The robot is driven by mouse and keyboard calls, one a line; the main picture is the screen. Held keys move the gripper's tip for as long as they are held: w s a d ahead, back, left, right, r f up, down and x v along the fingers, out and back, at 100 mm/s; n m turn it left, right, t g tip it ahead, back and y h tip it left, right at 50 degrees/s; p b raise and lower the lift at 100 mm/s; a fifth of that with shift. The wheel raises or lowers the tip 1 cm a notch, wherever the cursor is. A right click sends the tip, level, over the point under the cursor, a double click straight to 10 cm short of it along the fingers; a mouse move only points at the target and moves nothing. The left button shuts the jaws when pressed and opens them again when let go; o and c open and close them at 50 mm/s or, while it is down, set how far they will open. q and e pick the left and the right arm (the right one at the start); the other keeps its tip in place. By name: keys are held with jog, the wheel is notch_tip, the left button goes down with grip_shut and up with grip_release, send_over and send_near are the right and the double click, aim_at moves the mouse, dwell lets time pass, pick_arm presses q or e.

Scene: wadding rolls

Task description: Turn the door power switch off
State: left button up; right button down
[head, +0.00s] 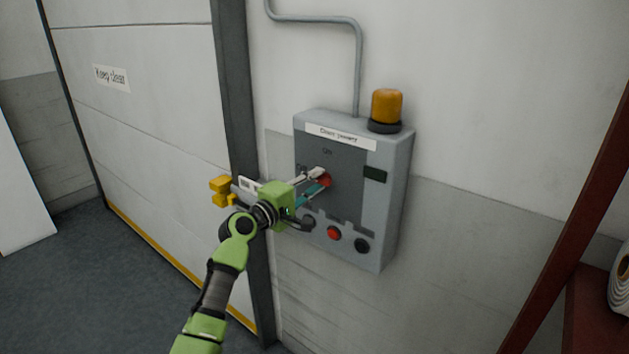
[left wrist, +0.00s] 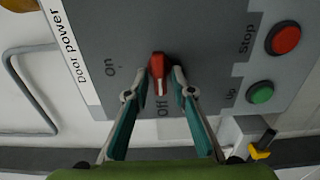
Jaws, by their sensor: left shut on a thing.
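The door power switch is a red knob (head: 326,180) on the grey control box (head: 395,205) on the wall. In the left wrist view the knob (left wrist: 157,66) has a white line at its lower end, which points at the word "Off". The word "On" is to the left of the knob there. My left gripper (head: 319,178) is at the box front, with its fingers shut on the knob, one on each side. The fingertips (left wrist: 158,80) also show in the left wrist view. My right gripper is not in view.
An amber lamp (head: 387,107) stands on top of the box. A red button (head: 334,233) and a black-looking button (head: 362,246) are below the knob. A large white door (head: 150,120) is at the left, and a dark red frame (head: 575,240) at the right.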

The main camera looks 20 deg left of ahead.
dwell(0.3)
pick_arm(q)
jog(key=o, duration=0.8)
jog(key=shift+s, duration=0.1)
jog(key=v, duration=1.1)
jog(key=shift+s+a, duration=0.15)
jog(key=shift+s, duration=0.25)
jog(key=shift+f, duration=0.1)
